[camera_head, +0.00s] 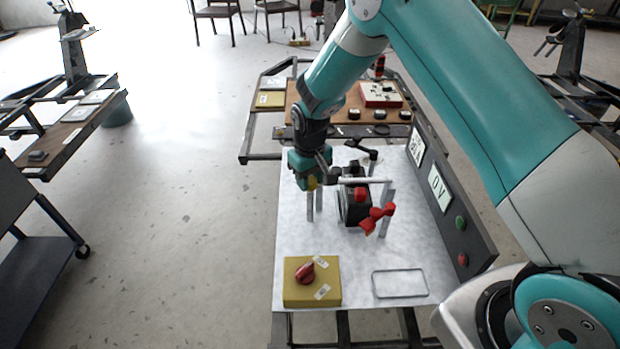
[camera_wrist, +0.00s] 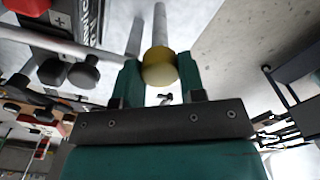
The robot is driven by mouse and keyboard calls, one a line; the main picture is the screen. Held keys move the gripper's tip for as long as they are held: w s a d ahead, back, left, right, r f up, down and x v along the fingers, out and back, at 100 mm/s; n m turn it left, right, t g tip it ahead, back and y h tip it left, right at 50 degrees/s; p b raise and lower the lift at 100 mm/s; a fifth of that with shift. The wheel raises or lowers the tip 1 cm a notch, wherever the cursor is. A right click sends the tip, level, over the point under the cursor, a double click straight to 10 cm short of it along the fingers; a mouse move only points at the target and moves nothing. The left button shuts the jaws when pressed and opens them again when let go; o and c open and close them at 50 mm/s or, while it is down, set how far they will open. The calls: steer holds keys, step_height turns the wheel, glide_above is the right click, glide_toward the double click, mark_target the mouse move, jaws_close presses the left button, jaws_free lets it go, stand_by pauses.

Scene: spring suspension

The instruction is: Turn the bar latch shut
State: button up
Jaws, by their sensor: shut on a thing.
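My gripper (camera_head: 311,181) is at the left end of a small metal frame on the grey-white tabletop (camera_head: 300,235). In the wrist view its two green fingers (camera_wrist: 158,80) are shut on a round yellow knob (camera_wrist: 159,66). A grey rod or post (camera_wrist: 160,25) shows beyond the knob; I cannot tell whether they are joined. In the head view the yellow knob (camera_head: 312,183) is partly hidden by the gripper. A pale horizontal bar (camera_head: 368,181) crosses to the right above a black unit (camera_head: 356,209). I cannot tell which part is the bar latch.
A yellow box (camera_head: 297,292) with a red knob and a thin rectangular frame (camera_head: 400,295) are at the near edge. A dark button panel (camera_head: 452,215) borders the right side.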

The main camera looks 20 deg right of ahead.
mark_target(310, 180)
steer(key=m, duration=0.4)
steer(key=shift+m, duration=0.3)
steer(key=m, duration=0.4)
steer(key=shift+m, duration=0.4)
steer(key=o, duration=0.9)
steer(key=shift+o, duration=0.2)
step_height(310, 180, up, 18)
steer(key=b, duration=0.1)
steer(key=shift+f, duration=0.25)
